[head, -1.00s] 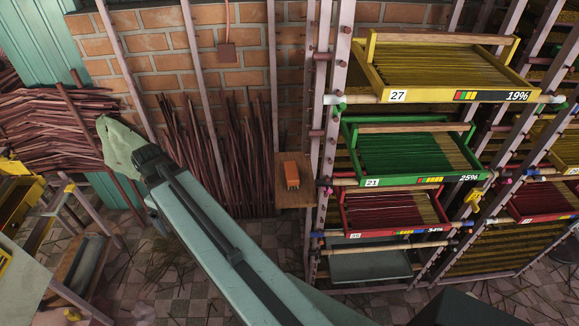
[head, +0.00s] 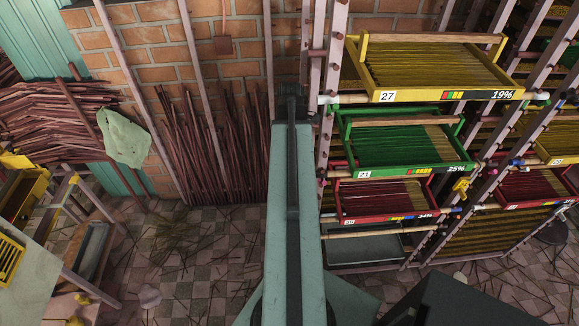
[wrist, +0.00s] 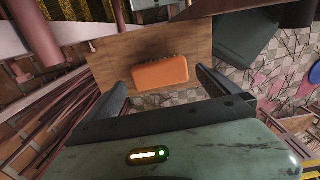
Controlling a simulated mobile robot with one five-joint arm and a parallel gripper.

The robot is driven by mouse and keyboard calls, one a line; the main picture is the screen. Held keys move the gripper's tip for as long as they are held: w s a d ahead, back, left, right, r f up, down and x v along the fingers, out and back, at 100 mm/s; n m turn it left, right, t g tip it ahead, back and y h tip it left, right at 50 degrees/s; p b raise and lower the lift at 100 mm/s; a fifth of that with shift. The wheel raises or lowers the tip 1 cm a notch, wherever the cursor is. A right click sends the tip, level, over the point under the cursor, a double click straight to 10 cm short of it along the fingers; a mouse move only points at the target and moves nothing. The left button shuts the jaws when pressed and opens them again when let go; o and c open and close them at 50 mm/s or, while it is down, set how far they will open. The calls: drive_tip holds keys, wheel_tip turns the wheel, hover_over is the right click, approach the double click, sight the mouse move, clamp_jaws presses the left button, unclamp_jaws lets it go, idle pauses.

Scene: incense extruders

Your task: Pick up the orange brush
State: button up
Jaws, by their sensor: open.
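The orange brush (wrist: 160,74) lies on a small wooden shelf (wrist: 113,52) in the wrist view. Its dark bristles show along the far edge, away from my gripper. My gripper (wrist: 160,82) is open, with one finger to the left and one to the right of the brush in the picture. The fingers appear apart from it, and I cannot tell the height gap. In the head view my arm and gripper (head: 291,92) hide the brush and the shelf.
A rack with a yellow tray (head: 432,97), a green tray (head: 400,172) and a red tray (head: 385,218) stands close on the right. Dark red sticks (head: 190,150) lean on the brick wall at left. A pale green cloth (head: 124,138) hangs farther left.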

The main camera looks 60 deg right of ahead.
drive_tip(key=shift+f, duration=0.15)
drive_tip(key=f+b, duration=0.5)
drive_tip(key=shift+w+a+f, duration=0.1)
drive_tip(key=shift+w+f, duration=0.1)
drive_tip(key=shift+w, duration=0.2)
drive_tip(key=shift+r, duration=0.2)
drive_tip(key=shift+c, duration=0.3)
drive_tip(key=c, duration=1.1)
wheel_tip(320, 180, up, 10)
drive_tip(key=p, duration=1)
drive_tip(key=shift+r, duration=0.15)
